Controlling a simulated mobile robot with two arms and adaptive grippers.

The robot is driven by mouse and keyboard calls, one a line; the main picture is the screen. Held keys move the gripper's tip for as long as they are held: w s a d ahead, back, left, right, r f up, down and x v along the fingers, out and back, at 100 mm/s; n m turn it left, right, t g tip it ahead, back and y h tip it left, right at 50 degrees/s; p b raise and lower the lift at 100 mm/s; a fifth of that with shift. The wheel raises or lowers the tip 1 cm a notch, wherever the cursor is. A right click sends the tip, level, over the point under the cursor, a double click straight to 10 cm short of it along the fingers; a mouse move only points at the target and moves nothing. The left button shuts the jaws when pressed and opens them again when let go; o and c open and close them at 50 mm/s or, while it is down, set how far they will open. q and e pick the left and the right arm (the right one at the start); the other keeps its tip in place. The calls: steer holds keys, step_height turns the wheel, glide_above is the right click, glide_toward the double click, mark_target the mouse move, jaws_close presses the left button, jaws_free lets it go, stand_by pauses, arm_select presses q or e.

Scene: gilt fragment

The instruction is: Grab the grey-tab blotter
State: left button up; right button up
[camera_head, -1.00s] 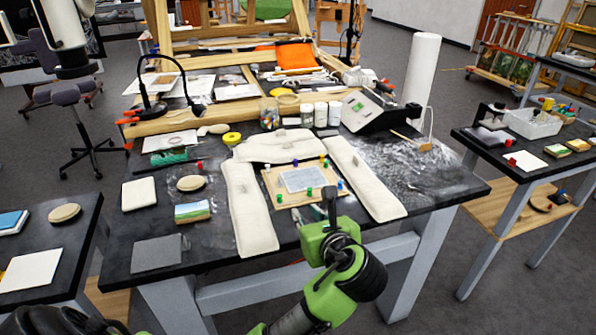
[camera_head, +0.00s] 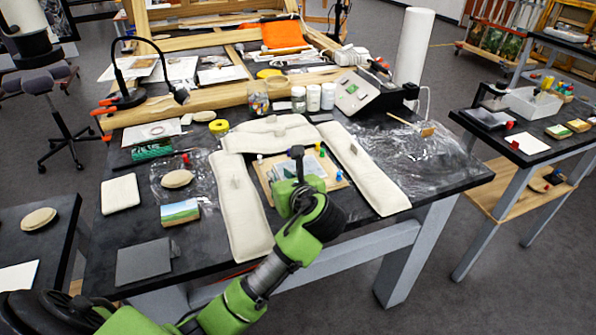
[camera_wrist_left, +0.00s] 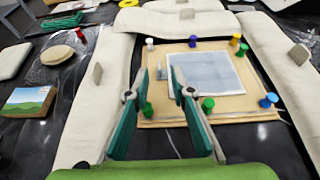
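My left gripper (camera_head: 297,160) is over the tan board (camera_head: 263,178) on the black table. In the left wrist view its two fingers (camera_wrist_left: 160,78) are apart, with nothing between them. A pale sheet (camera_wrist_left: 215,72) with a grey-blue face lies on the board, just beyond the right finger. Long cream pads (camera_head: 241,215) with small upright grey tabs (camera_wrist_left: 97,74) lie around the board. A dark grey square (camera_head: 143,262) lies at the table's front left. I cannot tell for sure which of these is the grey-tab blotter. My right gripper is not in view.
Coloured pins (camera_wrist_left: 208,104) stand up around the board's edge. A landscape block (camera_head: 180,212), a cream square pad (camera_head: 120,193) and a round pad (camera_head: 177,179) lie to the left. Jars (camera_head: 298,99) and a grey device (camera_head: 357,96) stand behind.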

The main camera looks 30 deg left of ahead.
arm_select(q)
steer(key=shift+w+a+f, duration=0.2)
steer(key=shift+a, duration=0.1)
steer(key=x, duration=0.3)
steer(key=shift+w+a+f, duration=0.1)
steer(key=shift+w+a, duration=0.05)
steer(key=shift+a, duration=0.05)
steer(key=shift+w+a+f, duration=0.2)
steer(key=shift+w+a, duration=0.05)
steer(key=shift+a, duration=0.05)
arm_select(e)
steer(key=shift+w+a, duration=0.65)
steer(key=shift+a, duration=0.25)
arm_select(q)
steer(key=shift+d+r, duration=0.1)
steer(key=shift+c, duration=0.3)
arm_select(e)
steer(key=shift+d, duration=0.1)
arm_select(q)
jaws_close()
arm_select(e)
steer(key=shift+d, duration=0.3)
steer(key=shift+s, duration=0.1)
